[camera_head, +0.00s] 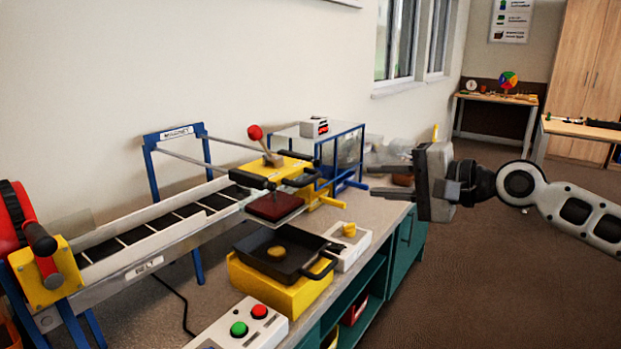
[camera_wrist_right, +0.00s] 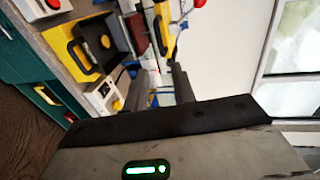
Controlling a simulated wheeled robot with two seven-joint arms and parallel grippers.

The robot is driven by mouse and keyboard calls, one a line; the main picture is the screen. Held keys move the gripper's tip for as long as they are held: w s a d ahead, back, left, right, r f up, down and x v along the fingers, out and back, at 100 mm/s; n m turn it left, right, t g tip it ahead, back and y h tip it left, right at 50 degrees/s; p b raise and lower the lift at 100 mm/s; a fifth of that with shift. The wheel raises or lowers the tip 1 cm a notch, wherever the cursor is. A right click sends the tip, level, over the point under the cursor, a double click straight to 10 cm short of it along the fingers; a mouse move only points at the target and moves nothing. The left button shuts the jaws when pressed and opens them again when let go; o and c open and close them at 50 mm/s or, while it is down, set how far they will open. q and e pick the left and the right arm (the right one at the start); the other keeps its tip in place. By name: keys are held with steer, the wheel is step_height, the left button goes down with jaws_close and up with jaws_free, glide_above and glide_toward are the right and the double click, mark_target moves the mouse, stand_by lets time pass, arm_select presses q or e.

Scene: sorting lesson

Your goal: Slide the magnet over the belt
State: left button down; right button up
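The magnet is a yellow carriage (camera_head: 272,173) with a red-knobbed lever (camera_head: 256,132), black handles (camera_head: 304,178) and a dark red plate (camera_head: 274,207) beneath. It sits on rails at the right end of the belt (camera_head: 150,232), a sloping conveyor with black segments. A blue frame (camera_head: 151,170) labelled MAGNET carries the rails' far end. My right gripper (camera_head: 369,181) is open and empty, to the right of the carriage and apart from it. Its spread fingers also show in the right wrist view (camera_wrist_right: 157,78). My left gripper is not in view.
A black pan (camera_head: 262,262) on a yellow block stands below the magnet. A button box (camera_head: 240,325) and a white box with a yellow knob (camera_head: 348,245) are near the bench's front. A clear blue-framed bin (camera_head: 345,150) stands behind. Floor at right is free.

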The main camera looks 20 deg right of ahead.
mark_target(315, 179)
steer(key=p+x, duration=0.1)
steer(key=x, duration=1.3)
steer(key=shift+w+a+f, duration=0.1)
steer(key=shift+w+a, duration=0.1)
steer(key=shift+w, duration=0.1)
jaws_close()
